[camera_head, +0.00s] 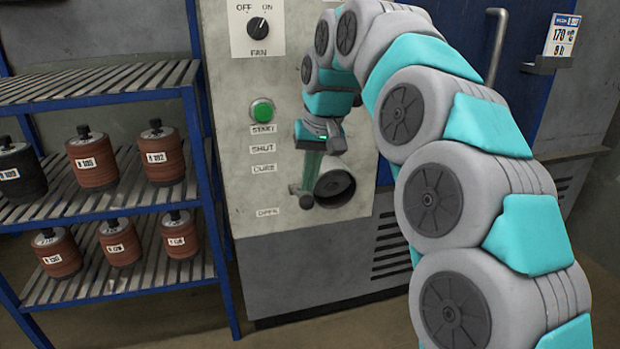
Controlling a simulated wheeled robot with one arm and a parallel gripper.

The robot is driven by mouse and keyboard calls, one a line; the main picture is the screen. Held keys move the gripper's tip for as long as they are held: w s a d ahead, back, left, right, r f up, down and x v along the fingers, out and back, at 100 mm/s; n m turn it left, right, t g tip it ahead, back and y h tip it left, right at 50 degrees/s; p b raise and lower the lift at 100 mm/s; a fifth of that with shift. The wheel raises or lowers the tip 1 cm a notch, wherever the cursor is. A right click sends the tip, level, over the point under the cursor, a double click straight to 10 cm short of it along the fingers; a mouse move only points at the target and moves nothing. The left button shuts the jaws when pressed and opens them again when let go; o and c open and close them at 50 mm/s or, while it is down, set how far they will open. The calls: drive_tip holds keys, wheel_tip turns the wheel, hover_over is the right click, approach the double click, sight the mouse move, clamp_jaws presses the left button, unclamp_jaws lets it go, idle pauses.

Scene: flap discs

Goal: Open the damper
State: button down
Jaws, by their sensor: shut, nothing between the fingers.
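The damper control is on the grey front panel of the machine (350,235). It has a dark round hub (335,184) and a lever with a dark knob (306,201) left of and slightly below the hub. The labels SHUT (263,149), CURE (264,168) and OPEN (268,212) run down the panel to its left. The knob is nearest in height to OPEN. My gripper (309,182) is shut and empty, pointing down just above the knob. Whether it touches the knob I cannot tell. It hides part of the lever.
Above are a green START button (262,110) and a FAN knob (258,28). A blue rack (200,200) with several labelled flap-disc stacks stands at the left. A door handle (495,45) and a small display card (562,38) are at the right. My arm covers the right middle.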

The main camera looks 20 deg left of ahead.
sight(312, 207)
drive_tip(key=shift+f, duration=0.1)
drive_tip(key=shift+s+d+f+t+b, duration=0.2)
drive_tip(key=shift+f+b, duration=0.2)
drive_tip(key=shift+b, duration=0.25)
drive_tip(key=shift+s+d+f+t+b, duration=0.1)
drive_tip(key=shift+s+f+t+b, duration=0.1)
drive_tip(key=shift+f+b, duration=0.3)
drive_tip(key=f+t+y+b, duration=0.1)
drive_tip(key=b, duration=0.1)
drive_tip(key=s+f+t+b, duration=0.1)
drive_tip(key=b, duration=0.1)
drive_tip(key=shift+s+d+f+y+b, duration=0.2)
drive_tip(key=shift+d+f+y+b, duration=0.15)
drive_tip(key=shift+d+y, duration=0.05)
wheel_tip(312, 207, down, 9)
drive_tip(key=t+y+b, duration=0.3)
drive_tip(key=t+b, duration=0.1)
drive_tip(key=b, duration=0.2)
drive_tip(key=shift+f+t, duration=0.2)
drive_tip(key=shift+t, duration=0.1)
drive_tip(key=shift+a+f+n, duration=0.1)
drive_tip(key=shift+f+n, duration=0.15)
drive_tip(key=shift+n, duration=0.05)
